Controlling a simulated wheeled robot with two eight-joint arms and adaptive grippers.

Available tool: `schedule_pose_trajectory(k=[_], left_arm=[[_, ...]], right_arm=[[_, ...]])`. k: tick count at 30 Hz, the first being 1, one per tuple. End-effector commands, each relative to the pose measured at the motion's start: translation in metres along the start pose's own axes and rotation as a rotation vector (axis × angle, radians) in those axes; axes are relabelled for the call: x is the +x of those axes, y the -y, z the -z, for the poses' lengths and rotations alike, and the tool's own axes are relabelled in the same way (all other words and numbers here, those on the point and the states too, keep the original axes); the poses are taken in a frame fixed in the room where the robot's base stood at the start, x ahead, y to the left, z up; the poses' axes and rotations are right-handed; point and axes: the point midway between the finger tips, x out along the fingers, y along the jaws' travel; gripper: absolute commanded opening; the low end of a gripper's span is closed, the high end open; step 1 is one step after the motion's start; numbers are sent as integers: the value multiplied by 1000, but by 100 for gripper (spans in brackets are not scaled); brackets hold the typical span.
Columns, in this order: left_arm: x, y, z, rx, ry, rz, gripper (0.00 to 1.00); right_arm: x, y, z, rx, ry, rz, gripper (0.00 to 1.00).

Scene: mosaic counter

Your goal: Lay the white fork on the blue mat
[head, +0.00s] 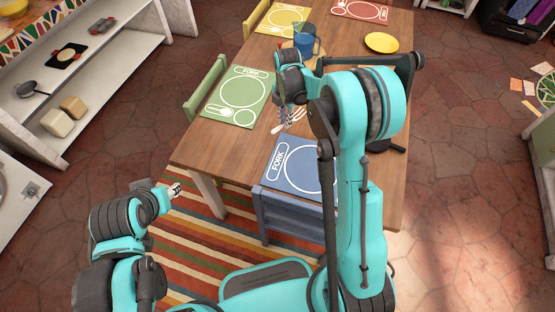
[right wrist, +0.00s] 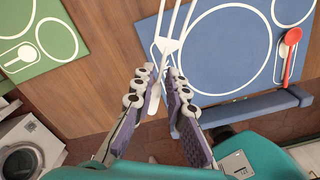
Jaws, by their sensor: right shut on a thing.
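The white fork (head: 277,129) is held in my right gripper (head: 287,116), above the table between the green mat and the blue mat. In the right wrist view the fork (right wrist: 169,45) passes between the fingertips (right wrist: 164,80), its tines pointing away. The blue mat (head: 274,177) lies at the table's near edge, with a printed FORK label and plate circle; my right arm hides its right part. In the right wrist view the fork overlaps the left part of the blue mat (right wrist: 215,60); its exact height is unclear. My left gripper (head: 174,190) is off the table, left of its near edge.
A red spoon (right wrist: 289,45) lies on the blue mat's right side. A blue chair (head: 282,213) stands at the near edge. The green mat (head: 226,108) lies left, a blue cup (head: 305,43) and yellow plate (head: 381,42) farther back. Bare wood separates the mats.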

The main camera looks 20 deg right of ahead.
Motion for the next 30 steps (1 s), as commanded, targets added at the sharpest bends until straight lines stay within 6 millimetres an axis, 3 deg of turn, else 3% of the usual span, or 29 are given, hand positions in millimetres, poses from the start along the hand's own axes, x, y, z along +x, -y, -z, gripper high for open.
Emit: schedule_pose_trajectory(k=[6, 11, 24, 30], left_arm=[[-2, 0, 2, 0, 0, 0, 40], [-1, 0, 1, 0, 0, 0, 40], [22, 0, -16, 0, 0, 0, 40], [26, 0, -18, 0, 0, 0, 40]], right_arm=[[11, -17, -15, -405, 0, 0, 0], [17, -19, -15, -526, 0, 0, 0], [74, 32, 61, -541, 0, 0, 0], [85, 43, 78, -539, 0, 0, 0]])
